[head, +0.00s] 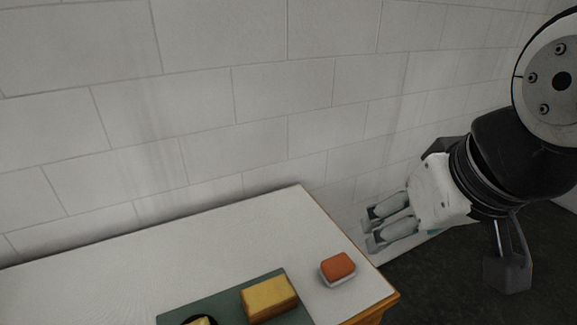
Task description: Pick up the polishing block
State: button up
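Two blocks could be the polishing block; I cannot tell which. An orange-red block (338,266) with a white lower layer lies on the white tabletop near its right edge. A larger yellow-tan block (269,298) lies on a dark green mat (232,297) to its left. My gripper (369,233) is at the right, above and beyond the table's right edge, apart from both blocks. Its two fingers point left, with a gap between them and nothing held.
A black round item (199,321) with something yellow in it is cut off at the bottom edge. The white tabletop (130,265) is clear on the left. A pale block wall (200,100) stands behind. Dark floor (440,280) lies to the right.

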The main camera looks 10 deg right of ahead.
jog(key=shift+o, duration=0.4)
jog(key=shift+w, duration=0.1)
jog(key=n+g, duration=0.6)
jog(key=n, duration=1.6)
send_over(338, 263)
jog(key=f, duration=2.5)
jog(key=shift+d+f+b, duration=0.15)
jog(key=shift+d+b, duration=0.2)
jog(key=shift+b, duration=0.05)
jog(key=shift+a+f+p, duration=0.15)
jog(key=shift+f+p, duration=0.1)
jog(key=shift+f, duration=1.05)
jog(key=shift+a+f+p, duration=0.15)
jog(key=shift+f+p, duration=0.05)
jog(key=shift+f, duration=1.1)
jog(key=c, duration=1.4)
